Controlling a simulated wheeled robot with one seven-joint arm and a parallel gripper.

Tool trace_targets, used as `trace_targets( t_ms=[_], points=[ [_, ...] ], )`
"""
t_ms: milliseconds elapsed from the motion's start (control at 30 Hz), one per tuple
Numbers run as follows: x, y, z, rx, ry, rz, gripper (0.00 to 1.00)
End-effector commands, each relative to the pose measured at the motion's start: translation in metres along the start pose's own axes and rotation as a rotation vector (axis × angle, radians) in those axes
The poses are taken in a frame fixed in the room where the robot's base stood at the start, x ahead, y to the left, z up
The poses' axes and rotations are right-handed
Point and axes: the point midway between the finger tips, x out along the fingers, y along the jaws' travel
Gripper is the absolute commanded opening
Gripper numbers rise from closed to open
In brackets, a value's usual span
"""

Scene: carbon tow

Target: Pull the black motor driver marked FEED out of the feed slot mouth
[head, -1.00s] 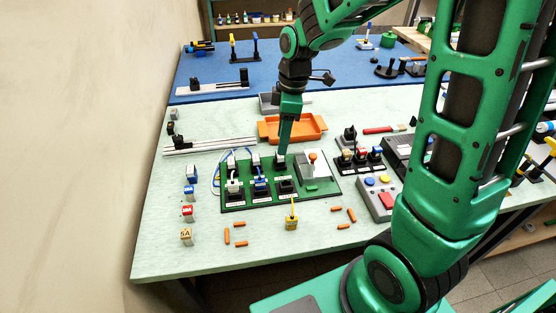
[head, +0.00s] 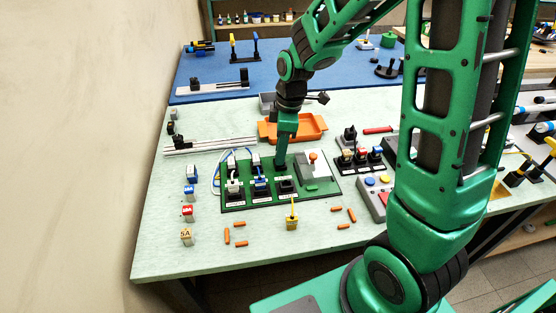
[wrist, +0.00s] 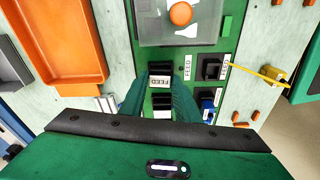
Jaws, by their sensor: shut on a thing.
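The black motor driver (wrist: 160,70) has a white label reading FEED and shows between my fingers in the wrist view. My gripper (wrist: 160,85) is shut on it, with one green finger on each side. In the head view my gripper (head: 281,164) points down at the back right part of the green board (head: 322,189) and hides most of the driver. The feed slot mouth is hidden under the driver and fingers; I cannot tell how deep the driver sits. A white FEED label (wrist: 187,67) lies on the board beside it.
A black module (head: 286,186) stands in front, and blue (head: 261,184) and white (head: 233,187) ones to its left. A grey box with an orange knob (head: 312,156) is close on the right. An orange tray (head: 318,128) lies behind. Loose orange pegs lie in front.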

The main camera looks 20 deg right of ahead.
Motion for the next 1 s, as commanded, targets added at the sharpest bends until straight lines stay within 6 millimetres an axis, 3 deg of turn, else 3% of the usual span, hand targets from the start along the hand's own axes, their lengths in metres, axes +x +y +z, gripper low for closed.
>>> trace_targets(
  t_ms=[367, 433, 500, 667, 1000],
  points=[
    [-0.005, 0.0, 0.0, 0.001, 0.0, 0.001, 0.07],
    [-0.01, 0.001, -0.001, 0.001, 0.0, 0.002, 0.07],
    [-0.017, 0.001, -0.002, 0.001, 0.001, 0.003, 0.0],
    [-0.045, 0.001, -0.006, 0.0, 0.002, 0.005, 0.0],
    [-0.079, -0.066, -0.034, -0.002, 0.001, 0.003, 0.0]
  ],
)
